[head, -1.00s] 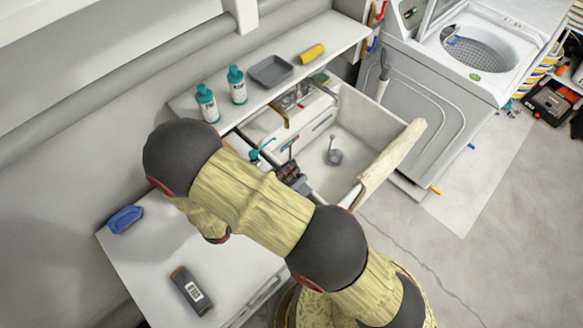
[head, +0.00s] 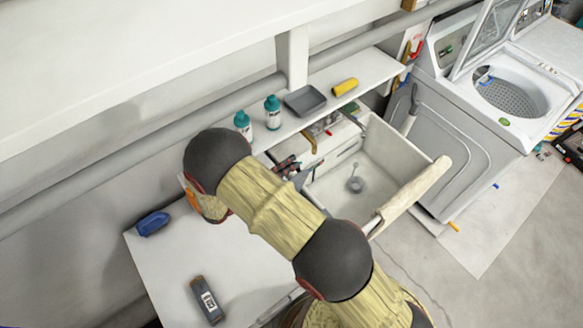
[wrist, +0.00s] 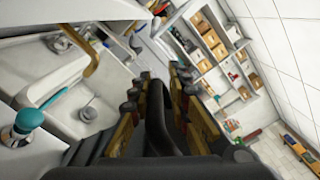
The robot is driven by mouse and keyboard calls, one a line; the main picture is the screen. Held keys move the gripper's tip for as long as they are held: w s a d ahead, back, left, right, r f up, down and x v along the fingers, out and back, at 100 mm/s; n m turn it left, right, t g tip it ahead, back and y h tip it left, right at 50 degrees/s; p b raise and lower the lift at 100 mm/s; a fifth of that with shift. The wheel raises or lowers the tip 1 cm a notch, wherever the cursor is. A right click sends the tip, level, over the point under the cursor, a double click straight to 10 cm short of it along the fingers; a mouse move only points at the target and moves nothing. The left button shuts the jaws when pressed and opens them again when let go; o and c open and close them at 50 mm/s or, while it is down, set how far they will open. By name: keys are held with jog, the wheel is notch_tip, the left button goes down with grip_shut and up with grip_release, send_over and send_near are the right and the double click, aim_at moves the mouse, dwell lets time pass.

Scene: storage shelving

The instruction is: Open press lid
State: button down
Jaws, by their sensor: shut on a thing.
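My gripper (head: 287,165) shows in the head view beyond my arm, over the left end of the sink. In the wrist view my gripper (wrist: 158,88) has its two brass-and-black fingers closed in on a dark, upright, curved piece (wrist: 158,118). The lower end of this piece runs down into dark parts at the bottom of the picture. I cannot tell whether it belongs to the press lid. No press can be made out as a whole in either view. My arm hides part of the area around the gripper in the head view.
The sink (head: 338,190) lies right of the gripper. A shelf behind it carries two teal-capped bottles (head: 272,113), a grey tray (head: 305,100) and a yellow roll (head: 345,87). A washer (head: 450,130) stands right.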

jog(key=shift+f, duration=0.5)
jog(key=c, duration=2.1)
grip_release()
jog(key=shift+s, duration=0.1)
jog(key=shift+c, duration=0.2)
jog(key=shift+o, duration=1.5)
jog(key=shift+r, duration=0.1)
jog(key=shift+a, duration=0.1)
